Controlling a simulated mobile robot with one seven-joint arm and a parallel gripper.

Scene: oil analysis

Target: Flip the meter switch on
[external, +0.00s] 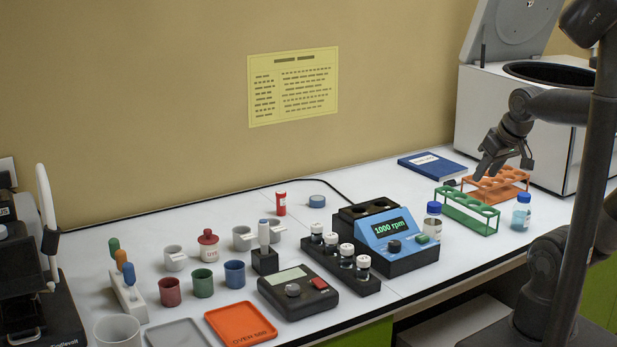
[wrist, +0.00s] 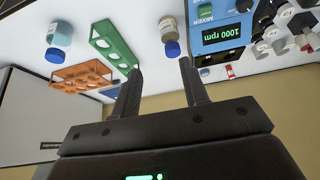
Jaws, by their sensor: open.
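The meter (external: 298,303) is a dark grey box with a pale, blank display and a grey knob, near the front of the bench in the external view. Its red switch (external: 319,283) sits at the right end of its top; its position is too small to tell. My gripper (external: 484,172) is open and empty, above the back right of the bench near the test tube racks, far from the meter. In the wrist view its two fingers (wrist: 160,65) are spread with nothing between them. I cannot make out the meter switch in the wrist view.
A blue mixer (external: 383,232) reading 1000 rpm and a black rack of vials (external: 371,286) stand between my gripper and the meter. A green rack (external: 466,212), an orange rack (external: 511,180) and blue-capped bottles are close to my gripper. Cups and an orange tray (external: 240,323) lie left of the meter.

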